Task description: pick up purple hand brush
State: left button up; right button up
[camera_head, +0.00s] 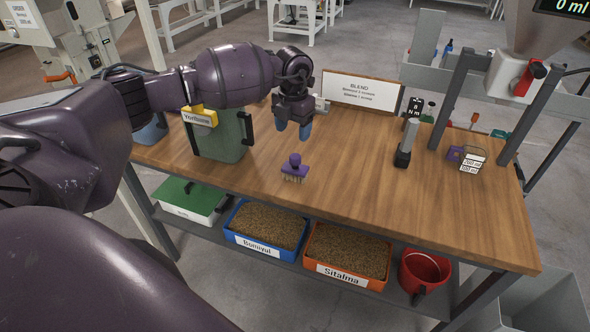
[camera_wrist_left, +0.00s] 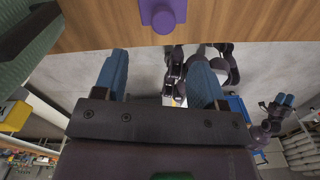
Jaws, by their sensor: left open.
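The purple hand brush (camera_head: 294,170) stands on the wooden workbench near its front edge, bristles down and knob handle up. In the left wrist view the brush (camera_wrist_left: 163,14) is at the top edge, partly cut off. My left gripper (camera_head: 293,129) is open and empty, with blue fingertips pointing down. It hangs above the bench just behind the brush, apart from it. In the left wrist view its fingers (camera_wrist_left: 158,72) are spread wide. A small, distant gripper with blue tips, seemingly my right one (camera_wrist_left: 284,100), shows at the right of that view.
A green canister (camera_head: 222,138) labelled Yorliome stands left of the brush. A BLEND sign (camera_head: 362,91) is at the back. The bench between brush and tool is clear.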

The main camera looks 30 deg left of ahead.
aim_at(295, 156)
pick_arm(q)
jog(key=f, duration=1)
jog(key=shift+w+d, duration=0.15)
jog(key=shift+w, duration=0.05)
jog(key=c, duration=1.1)
jog(key=shift+o, duration=0.2)
notch_tip(295, 156, up, 20)
